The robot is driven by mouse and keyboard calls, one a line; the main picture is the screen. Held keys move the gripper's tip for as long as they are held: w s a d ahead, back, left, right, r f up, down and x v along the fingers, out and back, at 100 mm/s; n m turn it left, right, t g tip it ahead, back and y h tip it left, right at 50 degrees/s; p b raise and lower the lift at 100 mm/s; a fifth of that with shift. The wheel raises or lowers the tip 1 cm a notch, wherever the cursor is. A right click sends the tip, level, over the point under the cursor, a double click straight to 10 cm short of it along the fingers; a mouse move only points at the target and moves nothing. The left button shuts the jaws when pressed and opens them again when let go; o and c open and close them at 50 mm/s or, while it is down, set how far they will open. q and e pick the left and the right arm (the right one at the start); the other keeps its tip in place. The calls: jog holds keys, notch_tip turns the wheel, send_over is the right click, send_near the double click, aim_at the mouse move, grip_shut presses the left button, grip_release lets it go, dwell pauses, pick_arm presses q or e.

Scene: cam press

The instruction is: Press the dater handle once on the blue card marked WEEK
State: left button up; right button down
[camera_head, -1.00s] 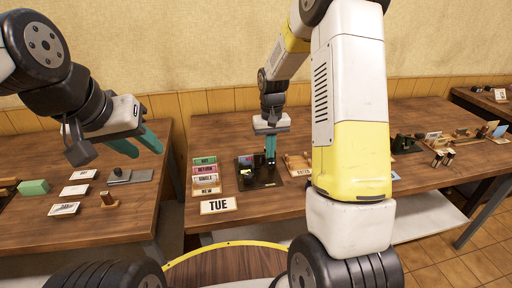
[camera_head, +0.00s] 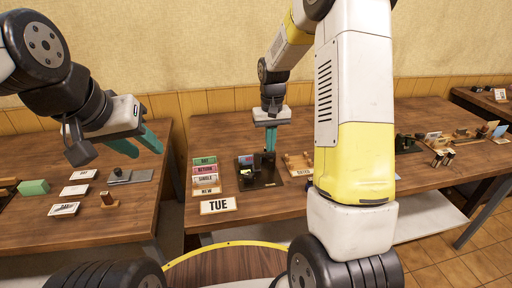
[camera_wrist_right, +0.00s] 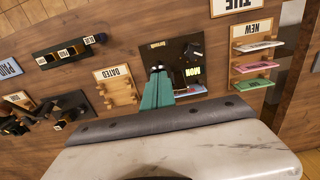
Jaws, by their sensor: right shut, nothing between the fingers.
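A black stand (camera_head: 258,177), probably the dater, sits on the middle table and also shows in the right wrist view (camera_wrist_right: 205,47). It carries a MON label (camera_wrist_right: 193,72). A blue card (camera_wrist_right: 192,91) lies at its edge, partly hidden by my fingers; its wording cannot be read. My right gripper (camera_head: 269,150) is shut and empty, pointing down above the stand. In the right wrist view its fingertips (camera_wrist_right: 157,70) overlap a dark upright part, probably the handle; contact cannot be told.
A rack marked NEW (camera_head: 206,178) with several coloured cards stands left of the stand, with a TUE sign (camera_head: 218,205) in front. A wooden DATED rack (camera_head: 298,164) is close on the right. Stamps and cards stand farther right. The table front is mostly clear.

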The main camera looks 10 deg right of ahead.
jog(key=shift+r, duration=0.9)
jog(key=shift+r, duration=0.1)
jog(key=shift+r, duration=2.4)
jog(key=s+r+t+y, duration=0.1)
jog(key=s+r+t, duration=0.2)
jog(key=s+r, duration=0.85)
jog(key=s+a+t+y, duration=0.1)
jog(key=s+a+t, duration=0.1)
jog(key=s, duration=1)
jog(key=shift+s+r+t, duration=0.35)
jog(key=shift+s+t, duration=0.05)
jog(key=shift+t, duration=0.2)
